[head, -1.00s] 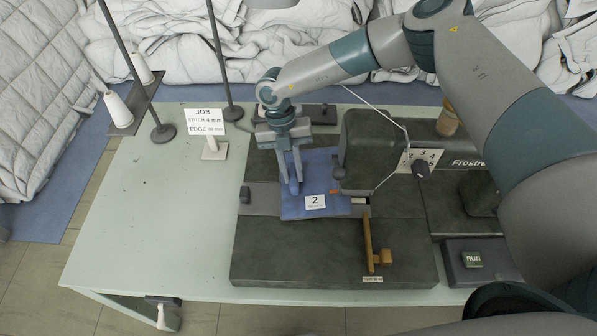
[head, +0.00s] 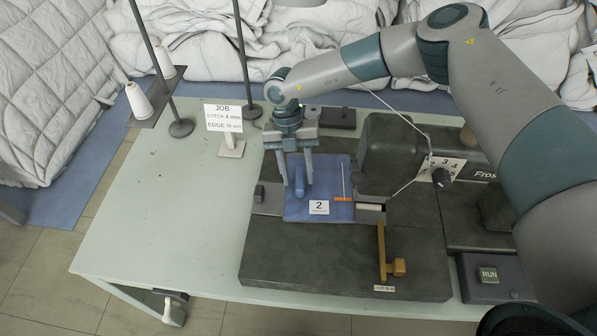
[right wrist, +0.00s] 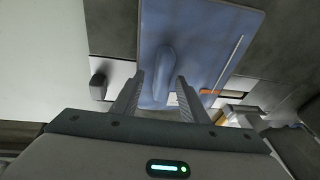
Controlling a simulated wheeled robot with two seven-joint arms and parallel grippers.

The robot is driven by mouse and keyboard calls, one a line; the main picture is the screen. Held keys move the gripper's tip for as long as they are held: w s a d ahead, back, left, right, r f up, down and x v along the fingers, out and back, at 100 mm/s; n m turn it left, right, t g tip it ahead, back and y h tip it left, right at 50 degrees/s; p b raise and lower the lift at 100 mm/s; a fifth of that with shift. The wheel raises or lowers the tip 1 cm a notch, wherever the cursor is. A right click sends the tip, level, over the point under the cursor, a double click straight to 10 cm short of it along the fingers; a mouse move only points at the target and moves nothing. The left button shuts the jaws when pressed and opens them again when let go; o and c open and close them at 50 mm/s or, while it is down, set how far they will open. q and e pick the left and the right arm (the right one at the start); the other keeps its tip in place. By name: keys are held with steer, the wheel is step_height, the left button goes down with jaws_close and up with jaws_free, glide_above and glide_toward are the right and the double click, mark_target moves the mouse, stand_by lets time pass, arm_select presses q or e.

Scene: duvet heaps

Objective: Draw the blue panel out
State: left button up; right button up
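The blue panel (head: 326,176) lies flat on the dark machine bed, with a white "2" label (head: 319,207) near its front edge. A raised blue grip (head: 298,189) stands on it; it also shows in the right wrist view (right wrist: 163,68). A thin white line and an orange piece (head: 342,199) show at the panel's right side, beside the machine head (head: 388,155). My right gripper (head: 297,180) is open, its fingers apart at the grip's two sides. In the right wrist view the fingers (right wrist: 160,96) hold nothing. My left gripper is out of view.
The pale table (head: 165,210) is clear to the left. A JOB sign (head: 223,117) and thread stands are at the back left. A wooden lever (head: 384,255) stands in front, with a RUN button (head: 489,275) at the right. Duvet heaps (head: 200,50) lie behind.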

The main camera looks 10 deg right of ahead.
steer(key=shift+r, duration=0.1)
steer(key=b+v, duration=0.3)
steer(key=v, duration=0.4)
steer(key=shift+w+r, duration=0.2)
stand_by(0.7)
